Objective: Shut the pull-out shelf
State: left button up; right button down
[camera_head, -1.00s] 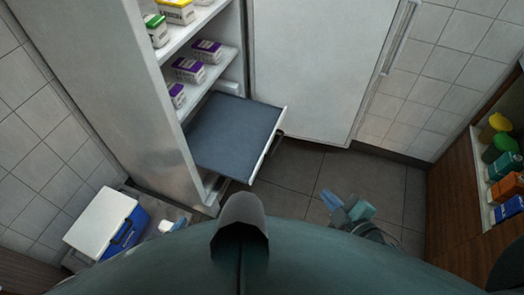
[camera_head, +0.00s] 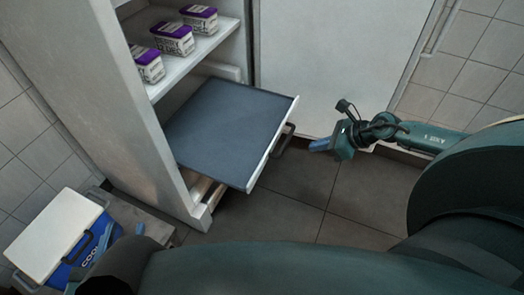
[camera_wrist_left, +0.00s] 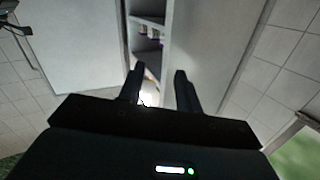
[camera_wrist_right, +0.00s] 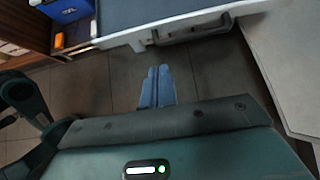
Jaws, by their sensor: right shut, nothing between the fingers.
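The pull-out shelf (camera_head: 225,125), a dark grey board with a pale front edge, sticks out of the tall white cabinet (camera_head: 110,60). Its handle (camera_head: 284,141) is on the front edge; the right wrist view also shows the handle (camera_wrist_right: 195,32). My right gripper (camera_head: 312,146) is shut and empty, just in front of the handle and apart from it. In the right wrist view its fingertips (camera_wrist_right: 159,68) point toward the handle. My left gripper (camera_wrist_left: 160,78) has its fingers apart with nothing between them. In the head view it is low at the left, partly hidden by my arm.
Purple-lidded tubs (camera_head: 172,38) stand on a fixed shelf above. The open cabinet door (camera_head: 320,60) stands behind the pull-out shelf. A blue cooler with a white lid (camera_head: 55,235) is at the lower left. The tiled floor (camera_head: 275,215) before the shelf is clear.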

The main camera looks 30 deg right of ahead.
aim_at(270, 150)
jog(key=b+x, duration=0.3)
jog(key=x, duration=0.7)
jog(key=shift+f, duration=0.1)
jog(key=shift+w+a, duration=0.8)
jog(key=shift+w, duration=0.25)
jog(key=shift+w+a, duration=0.4)
jog(key=shift+w, duration=0.05)
pick_arm(q)
jog(key=shift+s+d+r+m+t+h, duration=0.1)
jog(key=shift+s+d+m+t+h, duration=0.1)
jog(key=shift+d+m+t+h, duration=0.6)
jog(key=shift+a+n, duration=0.2)
jog(key=shift+n, duration=0.1)
